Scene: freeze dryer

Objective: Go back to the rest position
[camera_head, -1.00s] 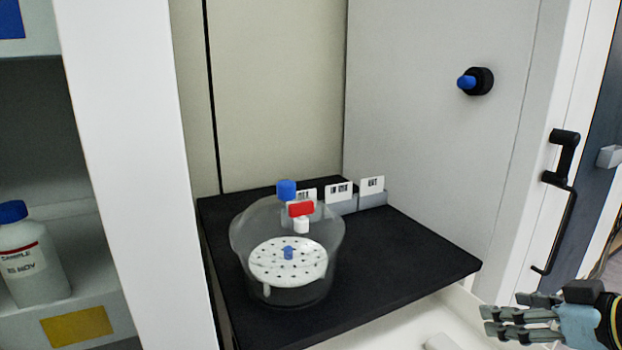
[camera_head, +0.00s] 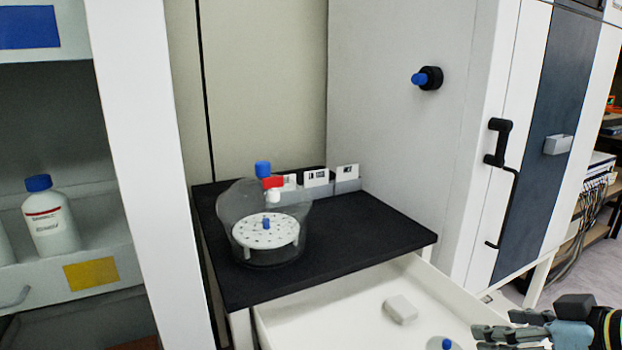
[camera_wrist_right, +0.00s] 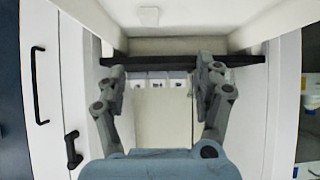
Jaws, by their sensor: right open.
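My right gripper (camera_head: 505,333) is at the lower right edge of the head view, in front of the freeze dryer and apart from everything. In the right wrist view its two fingers (camera_wrist_right: 163,75) are spread wide, with nothing between them. My left gripper is not in view. A clear vessel (camera_head: 262,222) with a white perforated plate (camera_head: 265,231) inside stands on the black shelf (camera_head: 360,239). A blue cap (camera_head: 263,169) and a red valve handle (camera_head: 272,183) show at its top.
An open white drawer (camera_head: 345,312) below the shelf holds a small pale block (camera_head: 400,309) and a blue-topped item (camera_head: 446,344). A black door handle (camera_head: 498,142) is on the right cabinet. A sample bottle (camera_head: 50,219) stands on the left shelves.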

